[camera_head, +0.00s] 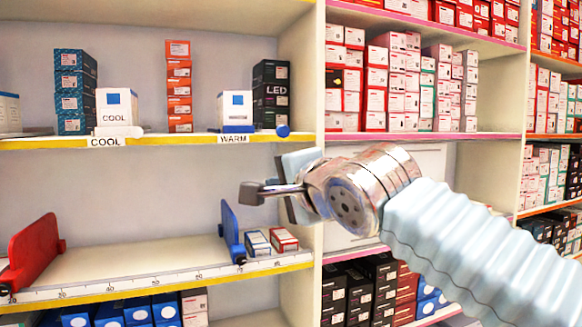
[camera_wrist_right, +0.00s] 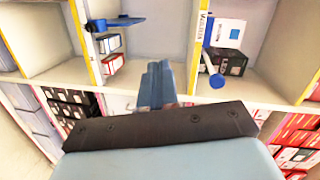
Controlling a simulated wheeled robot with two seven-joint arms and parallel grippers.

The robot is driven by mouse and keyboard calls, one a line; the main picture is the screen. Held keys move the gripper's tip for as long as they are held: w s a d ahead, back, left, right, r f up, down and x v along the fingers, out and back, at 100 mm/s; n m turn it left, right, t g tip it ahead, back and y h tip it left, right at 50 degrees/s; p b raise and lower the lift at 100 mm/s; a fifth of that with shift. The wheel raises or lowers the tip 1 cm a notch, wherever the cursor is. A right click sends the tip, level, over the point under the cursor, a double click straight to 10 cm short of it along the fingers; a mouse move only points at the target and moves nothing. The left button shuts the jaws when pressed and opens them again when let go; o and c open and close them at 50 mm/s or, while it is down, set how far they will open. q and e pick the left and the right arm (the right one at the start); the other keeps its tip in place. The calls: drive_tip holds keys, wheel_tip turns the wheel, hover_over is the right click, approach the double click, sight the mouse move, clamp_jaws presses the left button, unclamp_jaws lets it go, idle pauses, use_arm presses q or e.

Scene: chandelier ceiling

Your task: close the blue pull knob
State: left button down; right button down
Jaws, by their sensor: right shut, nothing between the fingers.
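The blue pull knob (camera_head: 282,131) is a small round knob at the front edge of the upper shelf, right of the WARM label. In the right wrist view the knob (camera_wrist_right: 216,81) sits on the end of a pale rod that sticks out from the shelf. My right gripper (camera_head: 246,193) is shut and empty, below and slightly left of the knob in the head view, in front of the gap between the shelves. Its fingers (camera_wrist_right: 158,84) are apart from the knob in the right wrist view. My left gripper is in neither view.
A white WARM box (camera_head: 235,108) and dark LED boxes (camera_head: 271,92) stand by the knob. On the lower shelf are a blue divider (camera_head: 232,230), small boxes (camera_head: 257,242) and a red divider (camera_head: 36,255). The lower shelf's middle is clear. An upright panel (camera_head: 319,70) stands right of the knob.

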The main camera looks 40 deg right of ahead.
drive_tip(key=s+d+r+m+t+h, duration=0.2)
drive_tip(key=s+r+m, duration=0.1)
drive_tip(key=s+r, duration=0.6)
drive_tip(key=p+x, duration=0.1)
drive_tip(key=x, duration=0.3)
drive_tip(key=f+p+x, duration=0.1)
drive_tip(key=x, duration=0.3)
drive_tip(key=p+x, duration=0.1)
drive_tip(key=x, duration=0.4)
drive_tip(key=shift+f+p, duration=0.3)
drive_tip(key=shift+p, duration=0.05)
drive_tip(key=shift+w+d, duration=0.1)
drive_tip(key=b, duration=0.2)
approach(267, 132)
drive_tip(key=x, duration=0.2)
drive_tip(key=shift+w+d+f, duration=0.15)
drive_tip(key=shift+w+d, duration=0.05)
drive_tip(key=shift+w, duration=0.1)
drive_tip(key=x, duration=0.8)
drive_tip(key=shift+w+d+p, duration=0.1)
drive_tip(key=shift+w+p, duration=0.1)
drive_tip(key=shift+p, duration=0.15)
drive_tip(key=shift+w+d, duration=0.1)
drive_tip(key=shift+w, duration=0.15)
drive_tip(key=shift+r, duration=0.3)
